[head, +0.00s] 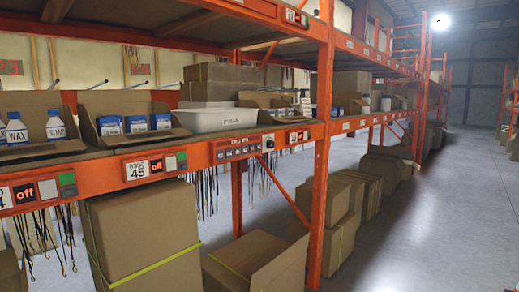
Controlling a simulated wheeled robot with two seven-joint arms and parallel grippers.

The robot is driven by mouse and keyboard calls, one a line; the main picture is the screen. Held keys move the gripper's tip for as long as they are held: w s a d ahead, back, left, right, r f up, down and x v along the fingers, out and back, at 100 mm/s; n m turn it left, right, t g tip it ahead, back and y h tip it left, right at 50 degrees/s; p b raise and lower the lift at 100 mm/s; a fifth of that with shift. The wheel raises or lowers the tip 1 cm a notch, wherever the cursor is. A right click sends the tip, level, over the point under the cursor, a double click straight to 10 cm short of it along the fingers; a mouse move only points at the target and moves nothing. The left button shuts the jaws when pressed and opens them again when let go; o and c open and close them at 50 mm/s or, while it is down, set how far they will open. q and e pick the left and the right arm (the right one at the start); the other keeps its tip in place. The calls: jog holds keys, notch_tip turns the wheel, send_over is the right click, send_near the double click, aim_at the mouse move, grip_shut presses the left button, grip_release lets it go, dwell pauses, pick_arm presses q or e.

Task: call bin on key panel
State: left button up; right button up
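Further left a panel (38,191) shows "off" in red beside a green button. A white bin (217,119) stands on the shelf above the long panel. Neither of my grippers is in view.
Open cartons (130,119) with blue-and-white packs and white bottles (55,126) stand on the shelf. Dark cords (207,190) hang beneath the beam. Large boxes (140,235) stand below. The aisle floor (430,225) at right is clear.

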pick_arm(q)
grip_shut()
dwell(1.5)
